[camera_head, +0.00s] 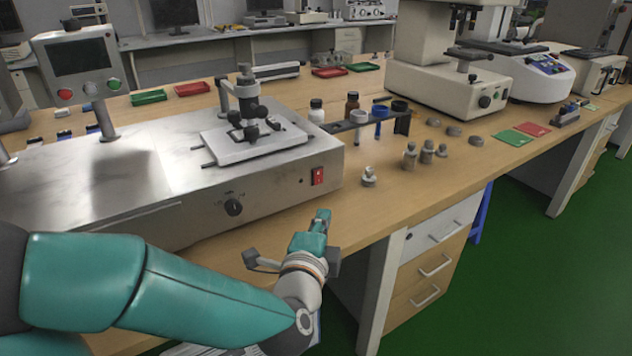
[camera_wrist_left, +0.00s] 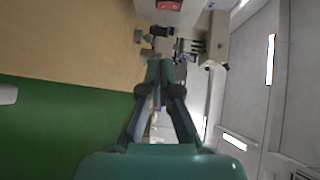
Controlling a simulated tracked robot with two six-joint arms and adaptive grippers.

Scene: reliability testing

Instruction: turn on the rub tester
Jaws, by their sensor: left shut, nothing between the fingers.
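The rub tester (camera_head: 262,206) is a long metal box on the wooden bench, with a white plate and clamp (camera_head: 255,142) on top. A red rocker switch (camera_head: 317,176) sits at the right end of its front face, with a black knob (camera_head: 233,207) left of it. The switch also shows at the top edge of the left wrist view (camera_wrist_left: 168,5). My left gripper (camera_head: 322,214) is shut and empty, just below and in front of the switch, apart from it. Its closed fingers show in the left wrist view (camera_wrist_left: 160,68). My right gripper is out of view.
A control panel (camera_head: 80,62) with a screen and buttons stands at the left. Small metal weights (camera_head: 410,155) and a bottle rack (camera_head: 372,122) stand right of the tester. A white instrument (camera_head: 450,85) is farther back. The bench's front edge runs beside my gripper.

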